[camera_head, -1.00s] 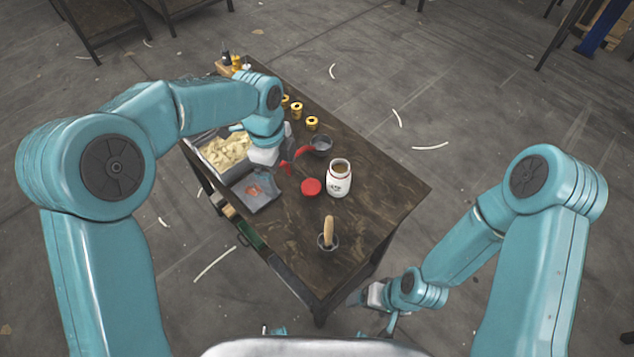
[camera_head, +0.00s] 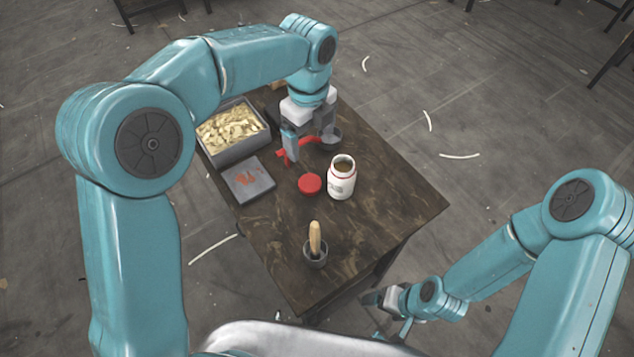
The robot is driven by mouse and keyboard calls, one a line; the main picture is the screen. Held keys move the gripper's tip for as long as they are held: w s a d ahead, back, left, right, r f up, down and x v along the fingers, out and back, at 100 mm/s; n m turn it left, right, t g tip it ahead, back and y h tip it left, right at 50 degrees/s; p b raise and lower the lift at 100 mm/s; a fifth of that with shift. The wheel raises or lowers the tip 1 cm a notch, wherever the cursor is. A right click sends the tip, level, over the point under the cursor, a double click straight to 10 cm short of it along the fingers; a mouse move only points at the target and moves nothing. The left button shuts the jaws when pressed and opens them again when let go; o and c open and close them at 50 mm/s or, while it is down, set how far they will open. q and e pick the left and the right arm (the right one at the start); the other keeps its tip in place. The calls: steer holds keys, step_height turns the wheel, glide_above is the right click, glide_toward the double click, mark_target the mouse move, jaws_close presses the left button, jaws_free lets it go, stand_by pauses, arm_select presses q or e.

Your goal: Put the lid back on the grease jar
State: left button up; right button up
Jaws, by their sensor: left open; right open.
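The white grease jar (camera_head: 341,180) stands upright and open on the dark wooden table, brown grease showing at its mouth. The red lid (camera_head: 310,184) lies flat on the table just left of the jar, apart from it. My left gripper (camera_head: 306,150) is open and points down behind the lid and jar, above the table by the red-handled thing; it holds nothing that I can see. My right gripper (camera_head: 383,312) is low, off the table's near right edge, open and away from the jar.
A red-handled thing (camera_head: 288,154) lies beneath my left gripper, next to a dark bowl (camera_head: 332,138). A grey bin of pale scraps (camera_head: 264,142) and a grey tray (camera_head: 237,187) stand at the left. The table's right side is clear.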

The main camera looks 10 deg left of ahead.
arm_select(q)
glide_above(311, 183)
steer(key=f, duration=1)
steer(key=shift+s+d+f, duration=0.1)
steer(key=shift+s+f, duration=0.15)
steer(key=shift+f, duration=0.4)
steer(key=shift+w+f+p, duration=0.2)
steer(key=shift+f+p, duration=0.25)
steer(key=shift+f, duration=2.1)
steer(key=c, duration=1.1)
